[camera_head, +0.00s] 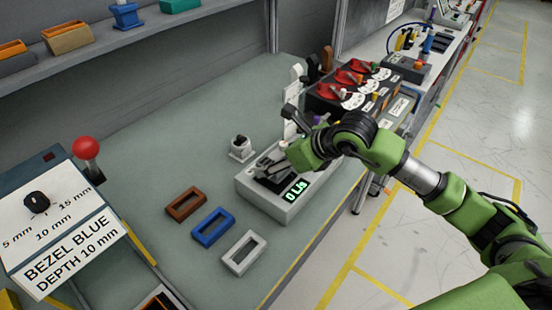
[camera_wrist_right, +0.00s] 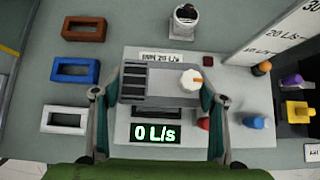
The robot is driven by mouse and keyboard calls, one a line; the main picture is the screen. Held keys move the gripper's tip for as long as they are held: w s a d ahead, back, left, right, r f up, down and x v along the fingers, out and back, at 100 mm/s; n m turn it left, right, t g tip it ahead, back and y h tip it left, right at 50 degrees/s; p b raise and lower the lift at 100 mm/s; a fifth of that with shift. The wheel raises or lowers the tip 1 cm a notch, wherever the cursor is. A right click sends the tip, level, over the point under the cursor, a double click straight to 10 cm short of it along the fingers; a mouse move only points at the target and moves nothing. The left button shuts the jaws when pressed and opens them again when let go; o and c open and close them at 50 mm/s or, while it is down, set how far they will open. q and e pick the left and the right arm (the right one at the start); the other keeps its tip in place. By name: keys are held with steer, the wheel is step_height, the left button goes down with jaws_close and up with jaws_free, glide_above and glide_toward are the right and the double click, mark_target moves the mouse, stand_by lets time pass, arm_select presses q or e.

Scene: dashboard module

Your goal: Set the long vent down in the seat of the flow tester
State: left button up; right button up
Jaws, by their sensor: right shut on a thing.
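The flow tester (camera_head: 262,205) is a pale grey box on the bench with a green "0 L/s" display (camera_head: 296,190). My right gripper (camera_wrist_right: 158,100) is shut on the long vent (camera_wrist_right: 160,84), a grey block with dark slats at its left and a white knob at its right. One finger is at each end of the vent. The vent is over the tester's top. A dark strip of the seat (camera_wrist_right: 157,112) shows below it in the wrist view. I cannot tell whether the vent touches the seat. My left gripper is not in view.
Brown (camera_head: 186,204), blue (camera_head: 213,227) and white (camera_head: 244,252) bezel frames lie left of the tester. A small round part on a base (camera_head: 241,148) stands behind it. A dark unit with red knobs (camera_head: 352,85) is at the right. Bare bench lies at the back left.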

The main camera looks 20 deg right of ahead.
stand_by(0.7)
steer(key=shift+b, duration=0.3)
steer(key=shift+b, duration=0.65)
stand_by(0.9)
steer(key=shift+f+b, duration=1.2)
steer(key=shift+b, duration=0.05)
steer(key=o, duration=1.3)
steer(key=shift+r, duration=0.1)
steer(key=shift+c, duration=0.2)
steer(key=v, duration=1.2)
steer(key=shift+s, duration=0.1)
